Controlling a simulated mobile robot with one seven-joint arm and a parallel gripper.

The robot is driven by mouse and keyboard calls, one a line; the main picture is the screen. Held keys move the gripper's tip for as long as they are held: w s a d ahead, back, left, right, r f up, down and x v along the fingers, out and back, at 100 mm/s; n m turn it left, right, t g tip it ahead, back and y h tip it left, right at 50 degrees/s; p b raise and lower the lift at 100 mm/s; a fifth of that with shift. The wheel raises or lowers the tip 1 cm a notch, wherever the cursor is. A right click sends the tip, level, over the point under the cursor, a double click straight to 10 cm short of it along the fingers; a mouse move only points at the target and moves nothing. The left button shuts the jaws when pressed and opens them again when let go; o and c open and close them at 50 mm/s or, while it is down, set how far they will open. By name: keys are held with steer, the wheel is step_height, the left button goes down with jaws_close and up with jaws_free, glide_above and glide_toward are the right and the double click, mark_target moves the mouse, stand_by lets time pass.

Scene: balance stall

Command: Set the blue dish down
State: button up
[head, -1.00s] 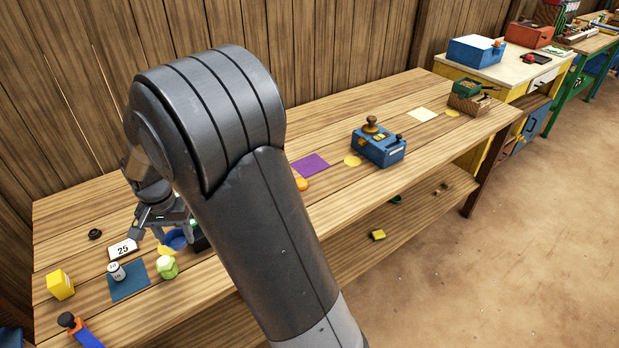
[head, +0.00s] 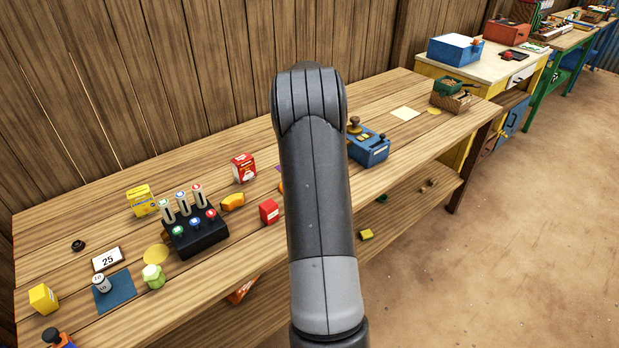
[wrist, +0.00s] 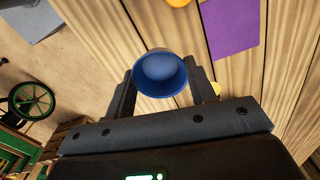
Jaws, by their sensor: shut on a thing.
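The blue dish (wrist: 160,72) is a small round bowl, seen from above in the wrist view. It sits between the two fingers of my gripper (wrist: 160,88), which is shut on it. Bare bench planks and a purple mat (wrist: 232,28) lie beyond it, the mat up and to the right. I cannot tell the dish's height above the bench. In the head view my arm hides the gripper and dish; only a sliver of the purple mat shows beside it.
A blue box with a wooden knob (head: 368,148) stands right of my arm. Bare planks lie between several items.

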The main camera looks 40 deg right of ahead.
steer(key=s+d+m, duration=0.2)
steer(key=s+d, duration=0.2)
steer(key=d, duration=0.5)
steer(key=shift+m, duration=0.3)
steer(key=w+a+f, duration=0.1)
steer(key=w+f, duration=0.1)
steer(key=w, duration=0.1)
steer(key=w+a+f, duration=0.1)
steer(key=w+f, duration=0.2)
steer(key=w+a+f, duration=0.2)
steer(key=w, duration=0.1)
steer(key=shift+w+a+f, duration=0.1)
steer(key=shift+w+f, duration=0.1)
steer(key=shift+w, duration=0.15)
steer(key=shift+f, duration=1.95)
steer(key=shift+f, duration=0.1)
steer(key=o, duration=1)
steer(key=shift+c, duration=0.2)
